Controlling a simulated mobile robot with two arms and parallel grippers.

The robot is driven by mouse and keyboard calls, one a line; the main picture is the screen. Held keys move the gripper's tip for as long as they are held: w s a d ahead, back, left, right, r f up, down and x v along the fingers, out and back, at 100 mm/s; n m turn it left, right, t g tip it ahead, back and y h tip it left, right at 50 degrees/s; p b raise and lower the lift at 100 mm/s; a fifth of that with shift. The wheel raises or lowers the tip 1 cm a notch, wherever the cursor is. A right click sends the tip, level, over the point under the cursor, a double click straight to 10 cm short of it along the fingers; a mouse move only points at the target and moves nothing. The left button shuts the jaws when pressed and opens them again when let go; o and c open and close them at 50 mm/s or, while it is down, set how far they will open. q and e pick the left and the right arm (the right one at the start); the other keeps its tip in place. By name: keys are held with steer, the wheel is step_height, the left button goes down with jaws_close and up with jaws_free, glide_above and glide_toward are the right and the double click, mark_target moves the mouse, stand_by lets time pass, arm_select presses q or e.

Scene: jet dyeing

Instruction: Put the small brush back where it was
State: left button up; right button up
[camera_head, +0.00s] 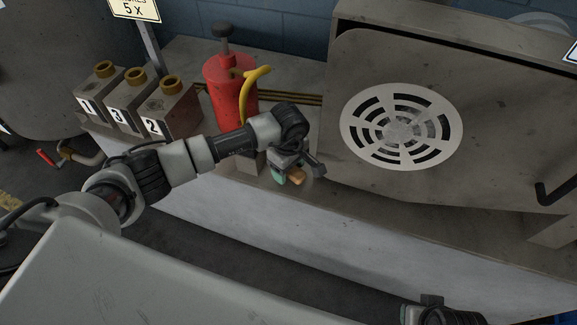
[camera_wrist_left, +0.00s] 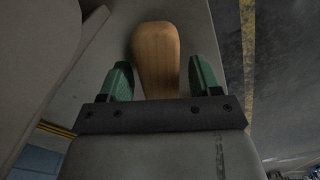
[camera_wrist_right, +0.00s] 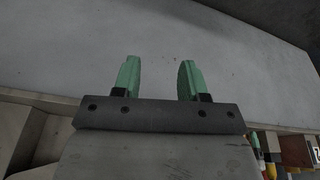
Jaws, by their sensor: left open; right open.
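The small brush shows as a rounded wooden handle (camera_wrist_left: 156,55) in the left wrist view. In the head view a bit of its orange-brown wood (camera_head: 297,176) shows at the fingers of my left gripper (camera_head: 288,178), over the ledge left of the machine. The left gripper is open, and in the left wrist view its green fingers (camera_wrist_left: 168,80) stand on either side of the handle with gaps. The brush's bristles are hidden. My right gripper (camera_wrist_right: 158,78) is open and empty, facing a pale grey wall surface.
A steel machine with a round vent (camera_head: 401,127) stands right of the left gripper. A red canister (camera_head: 226,82) with a yellow hose stands behind the arm. Numbered boxes (camera_head: 137,108) sit at left. The ledge front (camera_head: 330,240) is bare.

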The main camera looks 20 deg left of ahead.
arm_select(q)
steer(key=shift+r, duration=0.1)
step_height(320, 180, up, 12)
steer(key=p, duration=0.2)
arm_select(e)
step_height(320, 180, down, 7)
steer(key=shift+w+a+f, duration=0.15)
steer(key=shift+w, duration=0.15)
steer(key=shift+g, duration=0.3)
